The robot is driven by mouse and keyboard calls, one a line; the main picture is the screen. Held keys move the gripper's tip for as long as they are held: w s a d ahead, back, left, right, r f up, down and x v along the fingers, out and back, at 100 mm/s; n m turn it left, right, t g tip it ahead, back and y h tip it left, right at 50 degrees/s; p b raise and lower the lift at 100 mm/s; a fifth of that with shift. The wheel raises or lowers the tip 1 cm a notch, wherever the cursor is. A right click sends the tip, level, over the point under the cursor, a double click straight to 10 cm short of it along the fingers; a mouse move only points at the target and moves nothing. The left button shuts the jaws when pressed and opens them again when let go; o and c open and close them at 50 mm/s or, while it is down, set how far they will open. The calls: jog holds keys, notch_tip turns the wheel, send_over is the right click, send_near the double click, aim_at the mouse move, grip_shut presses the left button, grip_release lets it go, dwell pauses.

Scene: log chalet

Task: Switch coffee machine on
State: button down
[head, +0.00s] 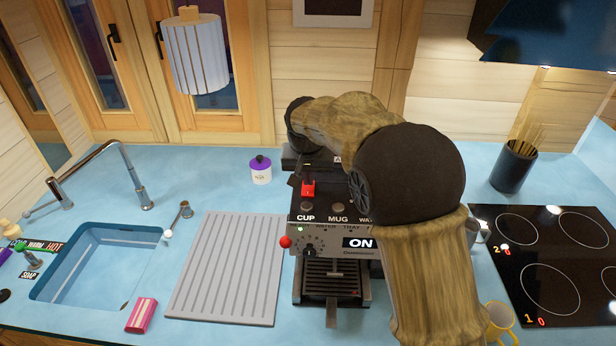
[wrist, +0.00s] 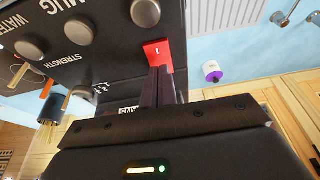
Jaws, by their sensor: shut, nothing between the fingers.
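The coffee machine (head: 330,240) stands on the blue counter, partly hidden by my arm. Its front display reads ON, and a small green light (head: 300,229) shows at the left of the front. The red switch (head: 308,188) is on the machine's top, above the CUP button; it also shows in the wrist view (wrist: 157,53). My gripper (wrist: 161,74) is shut and empty, its fingertips right at the red switch and apparently touching it. In the head view my gripper is mostly hidden behind my arm and hard to make out.
A grey drainboard (head: 228,268) and a sink (head: 100,265) lie left of the machine. A purple-lidded jar (head: 261,171) stands behind left. A black hob (head: 550,265), a yellow mug (head: 499,318) and a dark holder with sticks (head: 512,168) are to the right.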

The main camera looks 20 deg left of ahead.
notch_tip(320, 180, up, 2)
jog(key=shift+d+r+p, duration=0.1)
jog(key=shift+p, duration=0.55)
jog(key=s+b+v, duration=0.2)
jog(key=b+v, duration=0.1)
jog(key=v, duration=0.8)
jog(key=shift+d+f, duration=0.15)
jog(key=shift+f, duration=0.3)
jog(key=s+d+f+m+b, duration=0.1)
jog(key=d+f, duration=0.5)
jog(key=d, duration=0.2)
jog(key=d+f+b, duration=0.1)
jog(key=d+f, duration=0.4)
jog(key=d, duration=0.4)
jog(key=s+d+f+m+g+b, duration=0.1)
jog(key=s+d+f, duration=1.1)
jog(key=s+d, duration=0.2)
jog(key=shift+d+f+m+h, duration=0.2)
jog(key=shift+d+m+h, duration=0.15)
jog(key=shift+d, duration=0.35)
